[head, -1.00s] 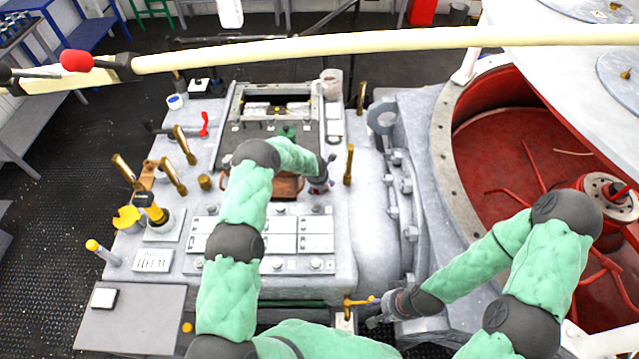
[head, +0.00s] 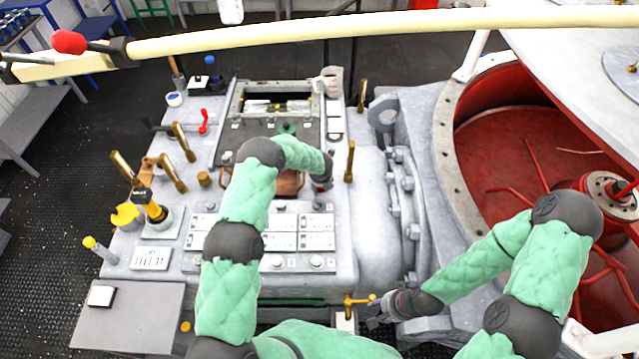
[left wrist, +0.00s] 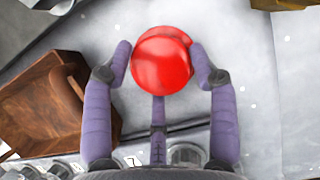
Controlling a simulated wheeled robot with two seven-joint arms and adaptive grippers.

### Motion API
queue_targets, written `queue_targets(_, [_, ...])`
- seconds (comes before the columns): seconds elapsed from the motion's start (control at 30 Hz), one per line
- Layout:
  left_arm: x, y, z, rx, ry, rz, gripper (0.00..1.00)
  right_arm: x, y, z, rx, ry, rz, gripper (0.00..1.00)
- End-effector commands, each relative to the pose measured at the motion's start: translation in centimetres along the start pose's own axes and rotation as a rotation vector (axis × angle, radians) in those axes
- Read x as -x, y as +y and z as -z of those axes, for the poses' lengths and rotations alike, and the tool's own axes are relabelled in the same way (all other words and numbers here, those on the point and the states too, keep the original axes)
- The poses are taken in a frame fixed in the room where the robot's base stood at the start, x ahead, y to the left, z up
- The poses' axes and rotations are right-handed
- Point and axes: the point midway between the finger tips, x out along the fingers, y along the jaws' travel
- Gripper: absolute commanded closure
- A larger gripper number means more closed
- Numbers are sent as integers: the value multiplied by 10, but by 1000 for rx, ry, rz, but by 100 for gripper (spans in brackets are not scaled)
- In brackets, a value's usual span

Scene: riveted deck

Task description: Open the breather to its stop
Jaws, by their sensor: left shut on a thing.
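A glossy red ball knob (left wrist: 161,60) shows in the left wrist view, between the purple fingers of my left gripper (left wrist: 163,58). The fingers are closed against its sides, with a third finger below it. In the head view, my left arm reaches over the grey console (head: 352,255), and its dark wrist hides the knob. No label in view marks a breather, so I cannot tell whether this knob belongs to it. My right gripper (head: 377,318) is low in the head view, beside a brass tap (head: 358,300); its fingers are too small to judge.
A brown open box (left wrist: 40,108) stands left of the knob in the left wrist view. Several brass levers (head: 183,142) and a red-handled lever (head: 203,122) stand on the console. A grey mug (head: 330,82) is at the back. A large red-lined drum (head: 510,150) is at right.

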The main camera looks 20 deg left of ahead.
Motion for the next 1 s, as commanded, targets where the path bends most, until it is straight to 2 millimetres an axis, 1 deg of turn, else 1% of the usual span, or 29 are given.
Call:
queue_targets(0.03, [1, -4, -7, 32, -16, -5, 74, -6, 2, 0, 0, 0, 0, 60])
queue_targets(0.3, [3, -5, -9, 208, -18, -75, 74, -16, 6, 1, 0, 0, 0, 60])
queue_targets(0.5, [4, -5, -11, 300, -19, -111, 74, -20, 7, 1, 0, 0, 0, 60])
queue_targets(0.7, [5, -5, -12, 348, -19, -129, 74, -22, 8, 1, 0, 0, 0, 60])
queue_targets(1.0, [6, -5, -13, 359, -21, -134, 74, -23, 8, 1, 0, 0, 0, 60])
